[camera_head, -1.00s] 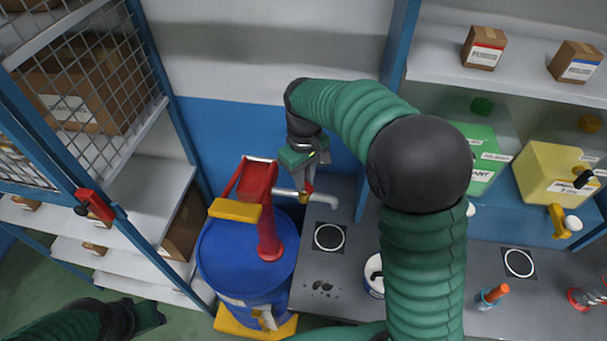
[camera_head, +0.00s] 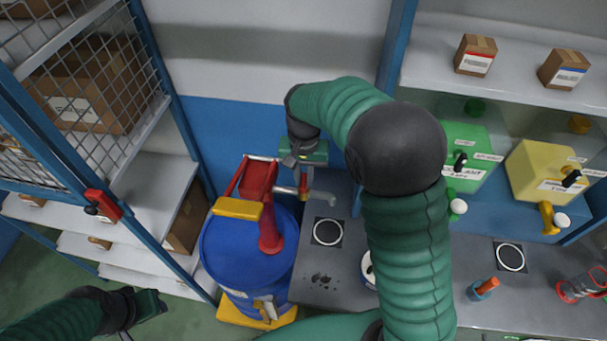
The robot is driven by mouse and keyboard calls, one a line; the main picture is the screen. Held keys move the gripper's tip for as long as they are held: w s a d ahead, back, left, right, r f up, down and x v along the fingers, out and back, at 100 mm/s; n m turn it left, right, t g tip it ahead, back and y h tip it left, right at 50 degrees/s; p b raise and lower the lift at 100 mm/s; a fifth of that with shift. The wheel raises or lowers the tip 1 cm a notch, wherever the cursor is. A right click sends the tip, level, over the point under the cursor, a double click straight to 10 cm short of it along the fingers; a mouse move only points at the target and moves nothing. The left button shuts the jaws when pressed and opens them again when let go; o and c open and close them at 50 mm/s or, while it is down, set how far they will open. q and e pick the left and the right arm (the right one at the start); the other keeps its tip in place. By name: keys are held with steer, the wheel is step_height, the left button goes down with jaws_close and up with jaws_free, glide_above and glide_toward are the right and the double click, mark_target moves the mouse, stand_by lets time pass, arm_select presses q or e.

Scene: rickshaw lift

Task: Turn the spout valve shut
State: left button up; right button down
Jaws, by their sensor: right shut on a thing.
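A blue drum (camera_head: 235,252) stands left of the bench with a red pump (camera_head: 266,215) on top. A metal spout (camera_head: 335,197) runs right from the pump and bends down over the bench. The small red spout valve (camera_head: 303,190) sits on this pipe. My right gripper (camera_head: 305,178) reaches down over the valve from behind and is shut on it; its fingers partly hide the valve. My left gripper (camera_head: 160,304) is low at the left, away from the drum; its jaw opening does not show clearly.
A grey bench (camera_head: 420,290) with ring-marked pads lies right of the drum. A green jug (camera_head: 472,160) and a yellow jug (camera_head: 545,172) stand at the right, below a shelf with boxes. A caged blue rack (camera_head: 175,120) stands at the left.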

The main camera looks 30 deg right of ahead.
mark_target(303, 180)
steer(key=shift+w+r+m, duration=0.15)
steer(key=shift+m, duration=0.25)
steer(key=c, duration=1.4)
jaws_free()
steer(key=shift+r, duration=0.2)
step_height(303, 180, up, 16)
steer(key=b, duration=0.1)
steer(key=shift+b, duration=0.4)
steer(key=shift+r, duration=0.1)
